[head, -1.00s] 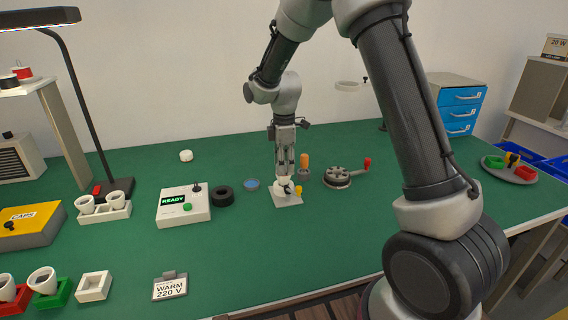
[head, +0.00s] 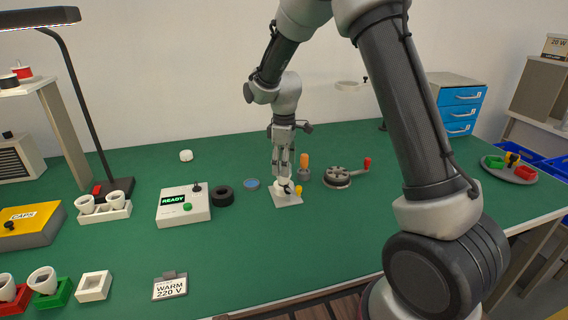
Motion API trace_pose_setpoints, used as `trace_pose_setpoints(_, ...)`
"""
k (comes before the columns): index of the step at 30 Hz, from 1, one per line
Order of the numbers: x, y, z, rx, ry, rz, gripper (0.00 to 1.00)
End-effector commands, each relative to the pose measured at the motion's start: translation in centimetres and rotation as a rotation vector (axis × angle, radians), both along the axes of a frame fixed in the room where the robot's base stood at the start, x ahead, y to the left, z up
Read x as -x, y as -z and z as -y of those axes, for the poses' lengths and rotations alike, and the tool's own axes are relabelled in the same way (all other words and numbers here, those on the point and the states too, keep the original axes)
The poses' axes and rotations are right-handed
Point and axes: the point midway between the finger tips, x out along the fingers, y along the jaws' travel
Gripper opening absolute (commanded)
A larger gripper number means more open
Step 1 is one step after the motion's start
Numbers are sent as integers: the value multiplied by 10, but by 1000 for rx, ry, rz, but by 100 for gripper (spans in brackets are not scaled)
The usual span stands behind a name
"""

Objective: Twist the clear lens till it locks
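My gripper (head: 283,172) points straight down over a small white stand (head: 288,201) near the middle of the green bench. Its fingertips reach a small white piece (head: 284,185) on top of the stand. The clear lens cannot be made out at this size; the fingers cover the top of the piece. I cannot tell whether the fingers touch or grip anything. A small yellow part (head: 298,190) is at the stand's right side. A blue-topped round disc (head: 251,184) lies on the bench left of the stand.
A tester box reading READY (head: 184,206) and a black ring (head: 223,196) are to the left. An orange-handled tool (head: 304,167) stands close right of my gripper, and a round crank device (head: 338,178) is beyond it.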

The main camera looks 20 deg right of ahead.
Motion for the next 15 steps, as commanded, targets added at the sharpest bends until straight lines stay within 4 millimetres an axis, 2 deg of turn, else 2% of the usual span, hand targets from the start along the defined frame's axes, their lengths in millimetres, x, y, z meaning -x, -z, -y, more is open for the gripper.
trace_pose_setpoints(10,0,-2,0,0,-2,1,70)
trace_pose_setpoints(15,-2,-23,0,-1,-2,5,70)
